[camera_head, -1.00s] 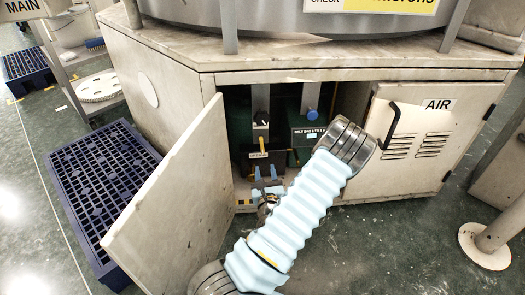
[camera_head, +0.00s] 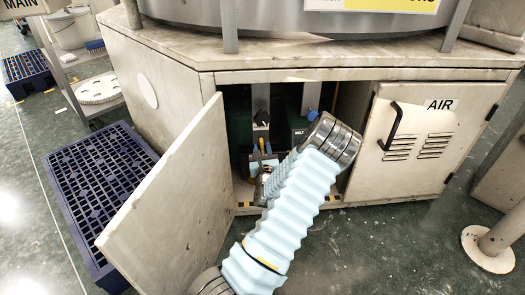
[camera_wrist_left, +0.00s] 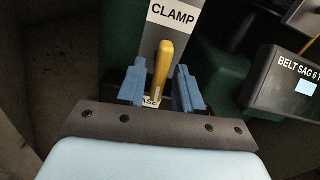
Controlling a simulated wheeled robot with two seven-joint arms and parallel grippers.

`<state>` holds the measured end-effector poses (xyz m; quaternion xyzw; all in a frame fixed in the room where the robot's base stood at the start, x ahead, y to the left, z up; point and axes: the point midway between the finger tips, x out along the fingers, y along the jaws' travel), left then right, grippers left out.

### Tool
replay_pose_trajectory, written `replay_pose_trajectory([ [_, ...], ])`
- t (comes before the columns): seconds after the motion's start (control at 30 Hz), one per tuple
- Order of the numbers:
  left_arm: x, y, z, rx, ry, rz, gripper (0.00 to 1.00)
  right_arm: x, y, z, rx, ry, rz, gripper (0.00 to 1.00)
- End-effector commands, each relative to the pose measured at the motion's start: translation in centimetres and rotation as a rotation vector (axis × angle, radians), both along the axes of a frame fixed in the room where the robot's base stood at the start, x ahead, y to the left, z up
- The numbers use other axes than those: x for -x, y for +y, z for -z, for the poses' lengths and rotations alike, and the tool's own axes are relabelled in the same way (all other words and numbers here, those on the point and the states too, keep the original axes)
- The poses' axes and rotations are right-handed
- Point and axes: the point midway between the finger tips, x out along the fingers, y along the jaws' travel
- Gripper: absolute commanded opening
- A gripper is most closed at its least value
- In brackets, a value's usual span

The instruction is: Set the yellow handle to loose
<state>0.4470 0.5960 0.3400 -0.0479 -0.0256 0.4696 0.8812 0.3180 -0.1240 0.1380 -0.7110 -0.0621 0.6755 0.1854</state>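The yellow handle (camera_wrist_left: 161,68) stands nearly upright, leaning slightly right, on a grey plate (camera_wrist_left: 165,32) in the left wrist view. The plate reads CLAMP above the handle; a lower label ending in "ASE" is partly hidden. My left gripper (camera_wrist_left: 160,88) is open, its two blue fingers on either side of the handle's lower part. Narrow gaps seem to show, but I cannot tell whether either finger touches. In the head view my left gripper (camera_head: 263,161) is inside the open cabinet, and my arm hides part of the interior. My right gripper is not in view.
An open cabinet door (camera_head: 170,205) stands left of my arm. The closed AIR door (camera_head: 425,140) is to the right. A dark box (camera_wrist_left: 290,82) marked BELT SAG is right of the handle. A blue pallet (camera_head: 95,185) lies on the floor at left.

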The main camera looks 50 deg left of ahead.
Motion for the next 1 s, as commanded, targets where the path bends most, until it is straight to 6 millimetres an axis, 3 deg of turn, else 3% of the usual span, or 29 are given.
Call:
replay_pose_trajectory([
  [0.03,0.0,0.0,0.0,0.0,0.0,0.0,0.27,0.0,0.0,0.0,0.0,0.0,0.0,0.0],
  [0.2,0.0,0.0,0.0,0.0,0.0,0.0,0.01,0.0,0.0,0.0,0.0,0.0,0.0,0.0],
  [0.37,0.0,0.0,0.0,0.0,0.002,0.0,0.0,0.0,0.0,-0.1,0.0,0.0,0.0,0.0],
  [0.6,0.0,-0.1,-0.3,-0.059,0.093,0.001,0.0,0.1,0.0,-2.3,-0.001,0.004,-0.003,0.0],
  [0.87,0.0,0.0,0.1,-0.069,0.104,0.001,0.0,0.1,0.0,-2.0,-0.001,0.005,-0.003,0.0],
  [0.9,0.0,0.0,0.1,-0.068,0.103,0.0,0.2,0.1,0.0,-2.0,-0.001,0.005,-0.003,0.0],
  [1.0,0.0,0.0,0.1,-0.068,0.103,0.001,0.35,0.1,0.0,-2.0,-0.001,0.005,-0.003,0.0],
])
